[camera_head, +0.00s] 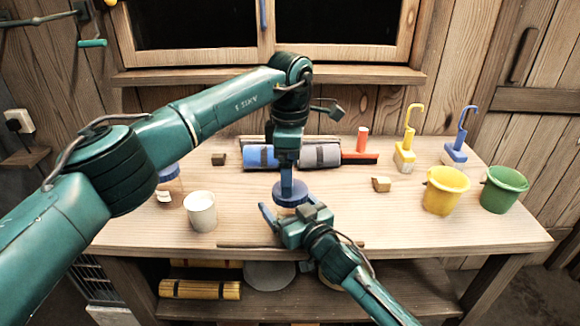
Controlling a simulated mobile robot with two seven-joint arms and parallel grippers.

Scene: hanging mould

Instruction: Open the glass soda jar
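A jar with a round blue lid (291,194) stands near the middle of the table. Its body is mostly hidden behind my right gripper, so I cannot see its contents. My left gripper (287,184) points straight down onto the lid from above; I cannot tell if its fingers grip it. My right gripper (290,212) comes from the front, low at the jar, its fingers spread to either side of it. Whether they touch the glass is hidden. A second jar (169,190) with a blue lid stands at the left, partly behind my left arm.
A white cup (201,211) stands left of the middle jar. Behind lie blue and grey rolls (262,157) and a red-and-black tool (361,157). A wooden block (381,185), yellow bucket (445,191) and green bucket (503,190) are at right. The front right tabletop is clear.

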